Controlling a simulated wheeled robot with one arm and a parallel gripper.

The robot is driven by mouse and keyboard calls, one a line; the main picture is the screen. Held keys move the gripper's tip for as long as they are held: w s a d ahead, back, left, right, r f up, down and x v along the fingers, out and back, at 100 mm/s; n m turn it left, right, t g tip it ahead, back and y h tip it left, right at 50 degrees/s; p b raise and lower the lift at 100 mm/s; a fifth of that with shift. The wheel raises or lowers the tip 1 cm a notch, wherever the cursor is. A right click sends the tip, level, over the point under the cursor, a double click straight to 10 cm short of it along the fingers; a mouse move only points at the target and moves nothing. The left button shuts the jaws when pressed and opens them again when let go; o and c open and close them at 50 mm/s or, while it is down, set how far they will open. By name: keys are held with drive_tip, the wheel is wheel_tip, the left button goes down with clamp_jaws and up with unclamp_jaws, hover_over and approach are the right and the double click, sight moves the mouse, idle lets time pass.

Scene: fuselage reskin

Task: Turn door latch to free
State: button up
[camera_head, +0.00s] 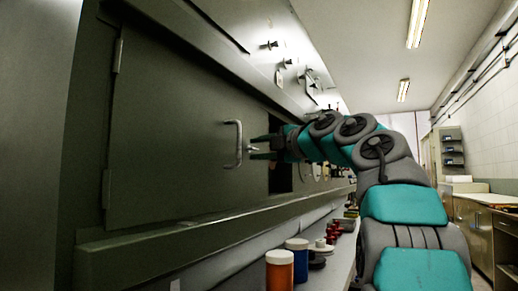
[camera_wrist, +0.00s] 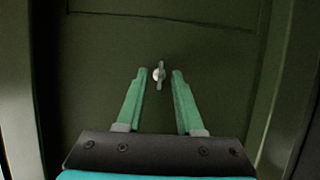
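A dark grey-green door (camera_head: 170,130) fills the left of the head view, closed in its frame, with a pale bar handle (camera_head: 238,145) near its right edge. The door latch (camera_wrist: 159,75), a small silver turn-piece on a round base, stands roughly upright in the wrist view. In the head view it is a small bright spot (camera_head: 250,148) just right of the handle. My gripper (camera_head: 258,147) is open at the latch. In the wrist view its green fingers (camera_wrist: 159,73) lie on either side of the latch, with gaps; I cannot tell contact depth.
A ledge (camera_head: 190,230) runs below the door. An orange jar (camera_head: 279,272) and a blue jar (camera_head: 297,258) with white lids, plus several smaller items, stand on a lower shelf. Knobs (camera_head: 270,45) stick out above. Cabinets (camera_head: 480,235) stand on the right.

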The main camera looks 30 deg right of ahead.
clamp_jaws()
idle(0.6)
